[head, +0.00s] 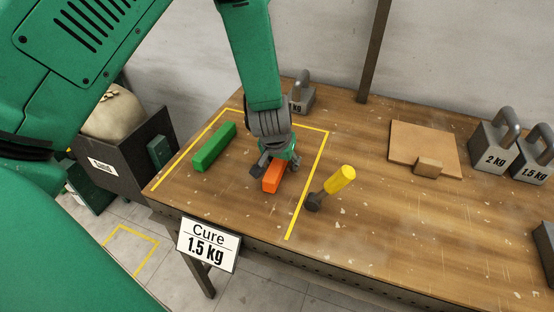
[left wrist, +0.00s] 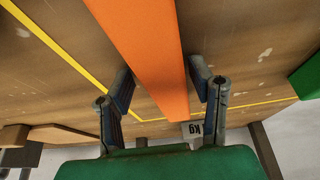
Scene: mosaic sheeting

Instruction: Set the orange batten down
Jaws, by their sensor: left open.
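The orange batten (head: 271,180) is on or just over the wooden bench, inside the yellow taped outline (head: 322,158). Its far end is hidden under my left gripper (head: 276,164) in the head view. In the left wrist view the orange batten (left wrist: 152,50) runs between the two fingers of my left gripper (left wrist: 162,95). The fingers are open, with a gap on each side of the batten. My right gripper is in neither view.
A green batten (head: 214,147) lies left of the orange one, within the tape. Weights (head: 490,150) and a board (head: 410,143) are farther right. A sign reading "Cure 1.5 kg" (head: 208,244) hangs at the front edge.

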